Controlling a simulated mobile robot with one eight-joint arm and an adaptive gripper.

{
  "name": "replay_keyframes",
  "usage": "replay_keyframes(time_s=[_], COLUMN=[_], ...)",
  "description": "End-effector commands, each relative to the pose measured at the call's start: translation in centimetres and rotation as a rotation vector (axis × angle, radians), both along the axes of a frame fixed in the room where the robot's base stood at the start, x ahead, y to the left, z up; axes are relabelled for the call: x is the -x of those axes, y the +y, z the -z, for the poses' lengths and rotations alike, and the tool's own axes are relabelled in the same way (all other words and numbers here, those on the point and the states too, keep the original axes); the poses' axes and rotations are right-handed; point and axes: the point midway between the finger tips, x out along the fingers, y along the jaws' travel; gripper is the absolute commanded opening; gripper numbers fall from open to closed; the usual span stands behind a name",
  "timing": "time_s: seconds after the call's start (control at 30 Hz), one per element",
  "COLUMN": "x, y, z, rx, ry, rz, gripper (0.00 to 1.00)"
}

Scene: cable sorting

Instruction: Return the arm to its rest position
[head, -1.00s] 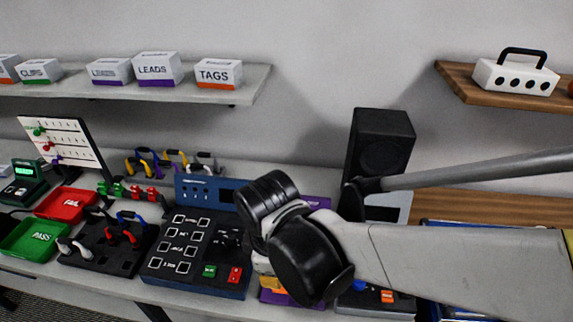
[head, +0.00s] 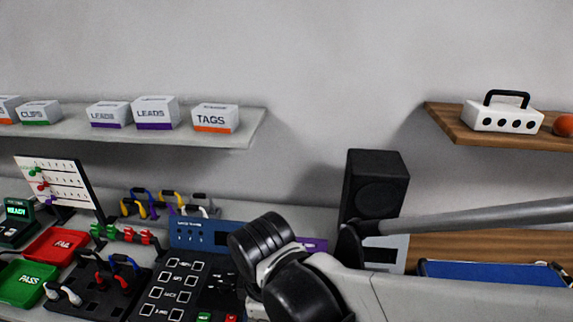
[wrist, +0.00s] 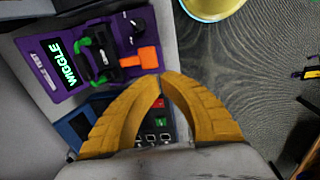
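My gripper (wrist: 161,76) shows in the wrist view with its two yellow fingers bowed and their tips together. Nothing shows between the tips. It hangs over the bench front, beside a purple tester (wrist: 60,70) with a lit WIGGLE screen. A black cable with green ends (wrist: 98,58) is on the tester, next to an orange part (wrist: 145,58). In the head view my arm reaches in from the right, over the bench. The gripper itself is hidden there.
A dark control panel (head: 178,290) and a black block with leads (head: 97,285) lie left of my arm. Further left are red (head: 55,245) and green (head: 28,282) trays. A black speaker (head: 375,185) stands behind the arm. A shelf (head: 180,138) with boxes is above.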

Motion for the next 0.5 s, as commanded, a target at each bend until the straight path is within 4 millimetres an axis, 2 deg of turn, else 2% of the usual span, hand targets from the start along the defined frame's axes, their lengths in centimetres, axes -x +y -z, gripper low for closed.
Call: replay_keyframes(time_s=[0.07,0.17,0.3,0.5], x=[-0.3,-1.3,-2.9,-3.2], y=[-0.8,-3.3,-9.2,-17.7], z=[-0.2,-1.1,-2.8,-4.7], rx=[-0.012,-0.059,-0.179,-0.374], ry=[-0.010,-0.048,-0.146,-0.303], rz=[0.041,0.185,0.540,1.051], gripper=[0.00,0.00,0.00,0.00])
